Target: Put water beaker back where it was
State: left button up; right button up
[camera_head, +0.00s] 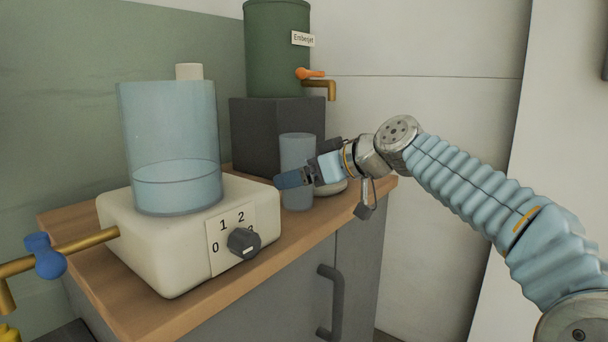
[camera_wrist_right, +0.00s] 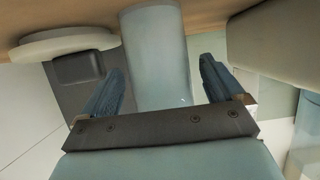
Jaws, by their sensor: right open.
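A tall pale blue, translucent beaker (camera_head: 297,153) stands upright on the wooden counter, in front of the dark block. My right gripper (camera_head: 292,178) reaches in from the right, low beside the beaker; one dark fingertip shows in front of it. In the right wrist view the beaker (camera_wrist_right: 155,50) stands between the two spread fingers of my right gripper (camera_wrist_right: 160,85). The jaws are open, with gaps visible on both sides of the beaker. My left gripper is in neither view.
A white appliance (camera_head: 150,245) with a dial carries a large water vessel (camera_head: 170,120) left of the beaker. A green barrel (camera_head: 275,50) with an orange-handled tap (camera_head: 312,74) stands on a dark block (camera_head: 265,130). A pale round disc (camera_wrist_right: 65,43) lies close to the beaker.

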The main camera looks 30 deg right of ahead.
jog(key=v, duration=1.2)
